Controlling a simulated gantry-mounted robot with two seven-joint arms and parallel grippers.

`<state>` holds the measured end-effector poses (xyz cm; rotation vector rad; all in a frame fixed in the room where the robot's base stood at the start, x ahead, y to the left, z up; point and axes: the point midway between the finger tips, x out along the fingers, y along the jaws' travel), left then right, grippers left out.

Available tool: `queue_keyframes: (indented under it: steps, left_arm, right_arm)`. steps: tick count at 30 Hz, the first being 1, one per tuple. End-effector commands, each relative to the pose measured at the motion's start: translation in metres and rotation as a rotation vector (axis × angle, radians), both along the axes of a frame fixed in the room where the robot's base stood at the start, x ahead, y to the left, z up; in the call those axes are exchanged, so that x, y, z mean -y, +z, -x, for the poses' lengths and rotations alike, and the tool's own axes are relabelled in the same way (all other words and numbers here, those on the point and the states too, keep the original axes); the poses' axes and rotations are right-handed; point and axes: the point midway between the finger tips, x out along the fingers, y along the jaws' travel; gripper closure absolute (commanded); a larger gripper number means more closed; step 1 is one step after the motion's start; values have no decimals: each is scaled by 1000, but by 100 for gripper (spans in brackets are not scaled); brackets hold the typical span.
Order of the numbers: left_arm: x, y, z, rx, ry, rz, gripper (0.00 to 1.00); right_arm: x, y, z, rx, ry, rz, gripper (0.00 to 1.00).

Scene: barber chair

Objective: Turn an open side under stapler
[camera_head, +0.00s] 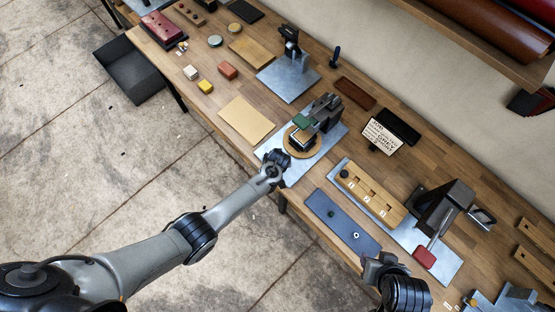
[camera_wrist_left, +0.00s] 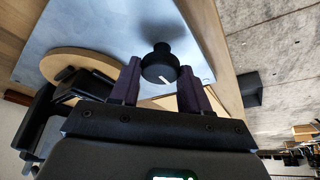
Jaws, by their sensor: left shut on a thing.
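The stapler (camera_head: 322,108) is a black device with a green part on top. It stands at the back of a round wooden disc (camera_head: 288,143) on a grey metal plate (camera_head: 327,142). My left gripper (camera_head: 274,160) is at the plate's front edge, beside the disc. In the left wrist view, its fingers (camera_wrist_left: 160,88) are shut on a black round knob (camera_wrist_left: 160,64) with a white mark. The wooden disc (camera_wrist_left: 60,62) also shows there, with black parts over it. My right gripper (camera_head: 383,265) is at the bench's front edge; its finger opening is unclear.
A wooden block with numbered slots (camera_head: 372,194) and a blue mat (camera_head: 340,222) lie to the right. A black lever device with a red handle (camera_head: 424,257) stands further right. A tan sheet (camera_head: 246,119) lies left of the plate. A lettered card (camera_head: 383,136) stands behind.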

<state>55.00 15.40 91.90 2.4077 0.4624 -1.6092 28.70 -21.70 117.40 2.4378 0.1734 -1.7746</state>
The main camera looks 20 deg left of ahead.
Motion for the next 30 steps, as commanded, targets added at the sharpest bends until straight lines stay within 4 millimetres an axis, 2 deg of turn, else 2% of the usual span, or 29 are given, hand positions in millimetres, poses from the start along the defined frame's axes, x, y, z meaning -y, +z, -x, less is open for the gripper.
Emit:
queue_keyframes:
  steps: [4,5,9,20,25,30]
  left_arm:
    - [-1,0,0,0,5,1,84]
    - [-1,0,0,0,4,1,49]
    - [0,0,0,0,3,1,29]
    - [0,2,1,0,1,0,29]
    - [2,14,5,2,1,1,29]
    - [5,35,13,3,1,0,29]
  right_arm:
    - [1,0,0,0,3,4,57]
    - [1,0,0,0,4,5,57]
    - [2,0,0,0,6,8,57]
    - [2,1,0,0,5,7,57]
    - [1,6,0,1,2,4,57]
    - [0,12,0,0,0,0,57]
